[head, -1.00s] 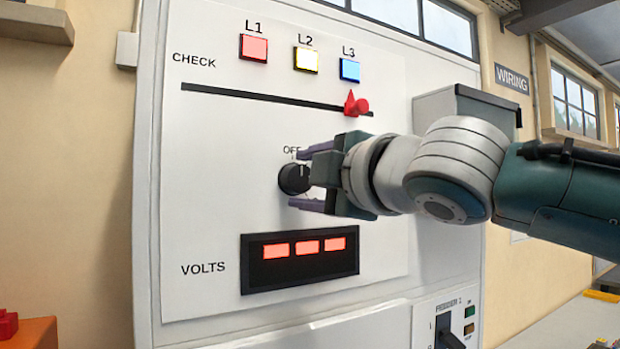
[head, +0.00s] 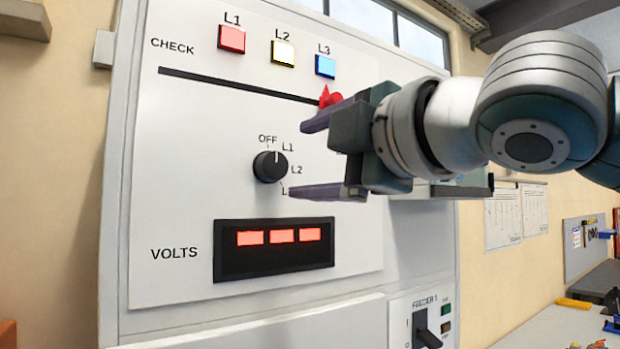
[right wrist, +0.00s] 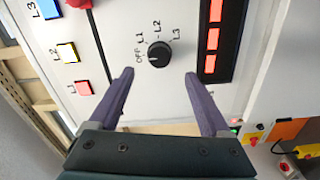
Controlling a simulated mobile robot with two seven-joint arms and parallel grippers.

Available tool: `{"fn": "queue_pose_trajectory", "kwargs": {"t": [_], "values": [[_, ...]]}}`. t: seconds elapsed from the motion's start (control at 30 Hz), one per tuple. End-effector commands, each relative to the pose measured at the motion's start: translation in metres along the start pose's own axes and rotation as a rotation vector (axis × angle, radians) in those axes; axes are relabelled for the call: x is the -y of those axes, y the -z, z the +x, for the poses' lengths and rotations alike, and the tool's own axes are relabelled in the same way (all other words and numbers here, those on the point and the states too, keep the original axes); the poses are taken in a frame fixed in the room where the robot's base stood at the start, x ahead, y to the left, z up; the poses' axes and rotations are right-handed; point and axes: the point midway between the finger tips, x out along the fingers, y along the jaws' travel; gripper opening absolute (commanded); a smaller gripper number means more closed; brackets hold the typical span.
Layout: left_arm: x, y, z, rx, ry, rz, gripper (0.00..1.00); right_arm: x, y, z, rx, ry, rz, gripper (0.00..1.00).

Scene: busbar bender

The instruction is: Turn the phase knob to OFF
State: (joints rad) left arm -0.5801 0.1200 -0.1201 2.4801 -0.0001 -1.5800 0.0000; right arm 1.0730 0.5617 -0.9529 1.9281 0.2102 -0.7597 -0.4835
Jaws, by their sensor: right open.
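The black phase knob (head: 270,166) sits on the white panel, with OFF, L1 and L2 labels around it; the lowest label is partly covered by a finger. Its white mark points upward, near OFF and L1; I cannot tell exactly which position. The knob also shows in the right wrist view (right wrist: 159,55), ahead of and between the purple fingers. My right gripper (head: 308,157) is open and empty, to the right of the knob and apart from it. My left gripper is out of view.
A red slider pointer (head: 330,98) on the CHECK slot (head: 240,86) is close to the upper finger. Lamps L1, L2 and L3 are above. The lit VOLTS display (head: 275,249) is below the knob. A FEEDER 1 switch (head: 425,328) is at lower right.

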Motion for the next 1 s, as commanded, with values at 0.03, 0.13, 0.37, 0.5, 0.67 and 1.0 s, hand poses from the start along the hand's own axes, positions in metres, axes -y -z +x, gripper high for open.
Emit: {"fn": "queue_pose_trajectory", "kwargs": {"t": [0.03,0.13,0.37,0.5,0.67,1.0], "values": [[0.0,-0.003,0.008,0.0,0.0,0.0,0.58,0.003,-0.001,-0.007,0.0,-0.003,-0.002,0.81],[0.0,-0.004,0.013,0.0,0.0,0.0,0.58,0.002,-0.001,-0.017,0.0,-0.002,-0.001,0.81],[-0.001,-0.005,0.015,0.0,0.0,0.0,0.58,0.0,0.0,-0.026,0.0,-0.001,0.0,0.81],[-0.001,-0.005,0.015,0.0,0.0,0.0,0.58,-0.001,0.0,-0.026,0.0,0.0,0.0,0.81],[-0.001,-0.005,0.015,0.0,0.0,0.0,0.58,-0.001,0.0,-0.026,0.0,0.0,0.0,0.81],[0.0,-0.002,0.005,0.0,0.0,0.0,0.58,0.025,0.0,-0.03,0.028,0.059,0.124,0.81]]}}
